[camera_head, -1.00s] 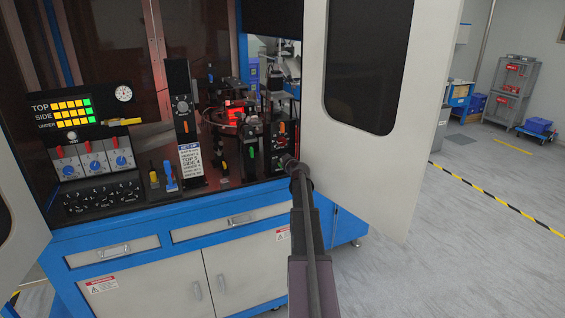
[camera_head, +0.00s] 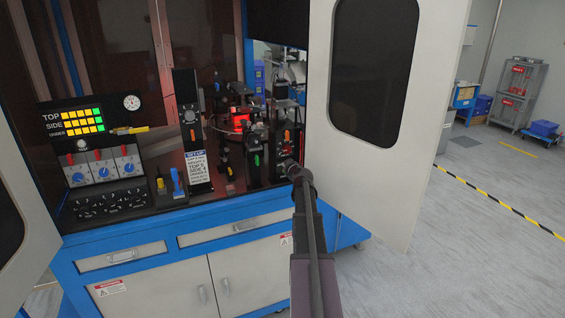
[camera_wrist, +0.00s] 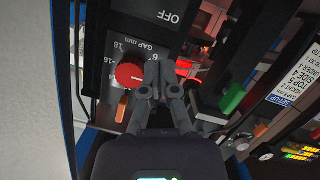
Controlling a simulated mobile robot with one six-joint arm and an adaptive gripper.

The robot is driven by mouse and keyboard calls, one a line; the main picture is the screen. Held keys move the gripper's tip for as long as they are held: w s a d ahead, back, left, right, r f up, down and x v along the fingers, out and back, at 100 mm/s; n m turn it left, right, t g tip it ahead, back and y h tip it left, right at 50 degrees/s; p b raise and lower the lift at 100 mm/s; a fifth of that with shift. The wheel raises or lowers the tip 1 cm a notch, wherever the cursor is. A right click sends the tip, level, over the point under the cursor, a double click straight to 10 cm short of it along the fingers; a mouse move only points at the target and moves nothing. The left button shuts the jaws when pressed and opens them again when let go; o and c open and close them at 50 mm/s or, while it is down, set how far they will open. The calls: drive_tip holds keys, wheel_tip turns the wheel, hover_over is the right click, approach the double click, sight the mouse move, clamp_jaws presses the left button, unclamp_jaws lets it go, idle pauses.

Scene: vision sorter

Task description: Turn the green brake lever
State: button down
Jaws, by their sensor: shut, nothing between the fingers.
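The green lever (camera_head: 257,160) stands on a dark post inside the open cabinet. In the wrist view a green handle (camera_wrist: 232,98), which looks like the same lever, is right of my gripper (camera_wrist: 159,70). My gripper is shut and empty, with its fingers in front of a dark panel with a red knob (camera_wrist: 129,74) and the markings "OFF" and "GAP mm". The fingers are apart from the green handle. In the head view my gripper (camera_head: 289,168) is at the cabinet's right front, right of the green lever; its fingers are hard to make out there.
An orange handle (camera_head: 287,136) is on the dark panel close to my gripper. A white set-up sign (camera_head: 197,170) and a blue lever (camera_head: 177,182) are further left. The open cabinet door (camera_head: 376,110) stands right of my arm.

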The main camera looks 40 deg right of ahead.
drive_tip(key=shift+p+v, duration=0.4)
drive_tip(key=shift+v, duration=2.25)
drive_tip(key=shift+a+f, duration=0.1)
drive_tip(key=shift+a, duration=0.05)
drive_tip(key=c, duration=0.9)
unclamp_jaws()
drive_tip(key=o, duration=0.7)
drive_tip(key=shift+s+f, duration=0.15)
drive_tip(key=shift+f, duration=0.15)
drive_tip(key=shift+o, duration=0.5)
drive_tip(key=shift+s+a+f+g, duration=0.1)
drive_tip(key=shift+s+f+g, duration=0.1)
drive_tip(key=shift+f+g, duration=0.1)
drive_tip(key=shift+s+f+n+g+h+b, duration=0.6)
drive_tip(key=shift+s+f+g+b, duration=0.1)
drive_tip(key=shift+s+f, duration=0.15)
drive_tip(key=shift+w+f, duration=0.1)
drive_tip(key=shift+w, duration=0.05)
drive_tip(key=b+x, duration=0.4)
drive_tip(key=x, duration=0.9)
drive_tip(key=shift+w+d, duration=0.2)
drive_tip(key=shift+d, duration=0.15)
